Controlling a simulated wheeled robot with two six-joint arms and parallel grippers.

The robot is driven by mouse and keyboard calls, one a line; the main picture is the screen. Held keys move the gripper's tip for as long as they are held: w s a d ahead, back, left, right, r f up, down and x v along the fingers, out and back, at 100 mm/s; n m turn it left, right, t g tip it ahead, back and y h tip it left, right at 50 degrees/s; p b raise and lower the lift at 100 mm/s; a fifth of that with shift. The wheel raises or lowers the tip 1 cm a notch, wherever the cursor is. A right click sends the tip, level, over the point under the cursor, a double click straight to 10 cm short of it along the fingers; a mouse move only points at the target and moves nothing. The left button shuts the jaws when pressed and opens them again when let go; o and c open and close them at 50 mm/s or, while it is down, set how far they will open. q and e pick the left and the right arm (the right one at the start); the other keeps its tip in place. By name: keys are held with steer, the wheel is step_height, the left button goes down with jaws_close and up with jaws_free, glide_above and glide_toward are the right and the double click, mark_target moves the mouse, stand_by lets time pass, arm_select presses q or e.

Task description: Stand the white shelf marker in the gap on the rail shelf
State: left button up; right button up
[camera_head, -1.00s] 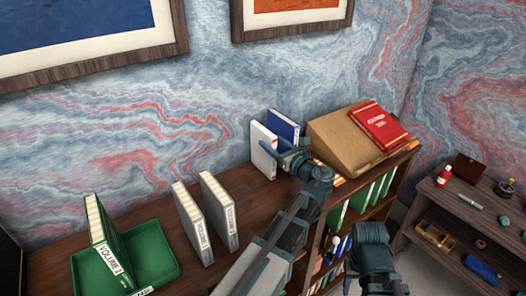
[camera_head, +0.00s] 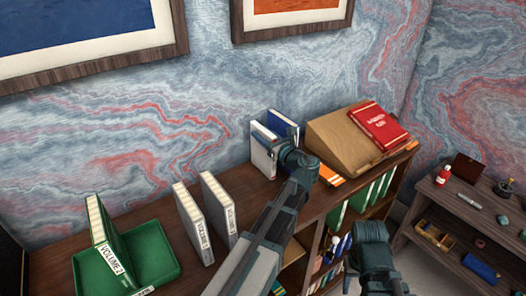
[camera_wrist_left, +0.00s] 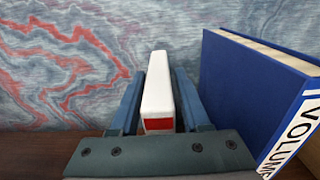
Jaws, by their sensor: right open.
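The white shelf marker (camera_head: 262,160) appears to be the upright white slab at the back of the desk top, beside a blue volume (camera_head: 283,121). In the left wrist view the marker (camera_wrist_left: 157,88) is white with a red band and stands between my left gripper's fingers (camera_wrist_left: 158,95). The fingers flank it closely; whether they press on it is unclear. In the head view my left gripper (camera_head: 278,148) partly covers the marker. My right gripper (camera_head: 375,270) is open, low at the front, away from it. The rail shelf's gap is not clearly identifiable.
The blue volume (camera_wrist_left: 245,95) stands close right of the left gripper. A wooden slope (camera_head: 340,140) carries a red book (camera_head: 378,128). Two grey volumes (camera_head: 193,222) stand left, near a green tray (camera_head: 160,262) with a green volume (camera_head: 112,240). A bookcase (camera_head: 365,195) is below right.

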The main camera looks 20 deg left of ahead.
arm_select(q)
jaws_close()
stand_by(1.1)
